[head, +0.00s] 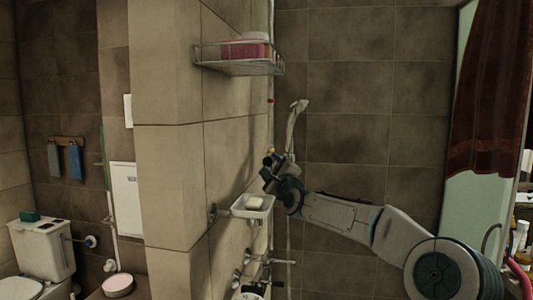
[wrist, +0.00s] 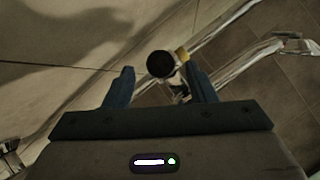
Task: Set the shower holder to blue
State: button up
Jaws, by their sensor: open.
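The shower holder's round black knob (wrist: 160,64) shows in the wrist view between the two blue fingers of my gripper (wrist: 160,72). The fingers are spread, with a visible gap on the left side of the knob; I cannot tell whether the right finger touches. A yellow mark (wrist: 182,54) lies just beside the knob. In the head view my gripper (head: 268,170) is at the wall rail, covering most of the holder. A red mark (head: 270,100) is higher on the rail. The pale shower head (head: 296,112) rises above my gripper. I see no blue mark on the rail.
A soap dish (head: 252,207) juts from the wall just below and left of my gripper. A wire shelf (head: 240,67) is above it. Taps (head: 262,260) are lower down. A red curtain (head: 490,90) hangs at the right.

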aim_at(268, 164)
jog(key=shift+p+x, duration=0.75)
jog(key=shift+x, duration=1.3)
jog(key=shift+f, duration=0.15)
grip_shut()
